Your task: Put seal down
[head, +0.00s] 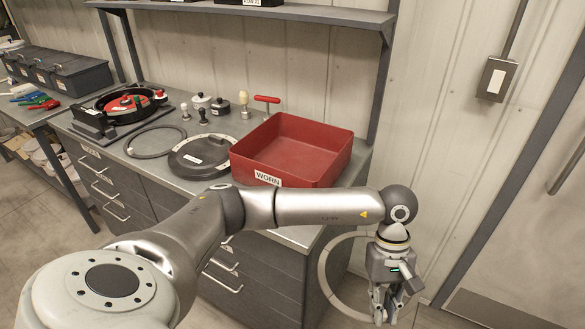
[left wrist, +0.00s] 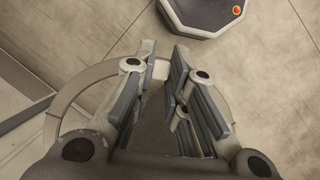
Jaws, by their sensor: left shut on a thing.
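A pale beige ring, the seal (head: 323,272), hangs from my left gripper (head: 386,308) in the head view, beyond the bench's right front corner and below its top. My left gripper points down and is shut on the ring's right side. In the left wrist view, the ring (left wrist: 54,118) curves out to both sides of the gripper (left wrist: 158,72); the fingers hide part of it. A red tray labelled WORN (head: 312,172) stands empty at the bench's right end. My right gripper is not in view.
The bench (head: 300,236) has drawers below. A dark grey ring (head: 130,150), a round dark cover (head: 200,152) and a seed meter housing with a red disc (head: 122,105) lie left of the tray. Small knobbed parts stand behind. Open floor lies right of the bench.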

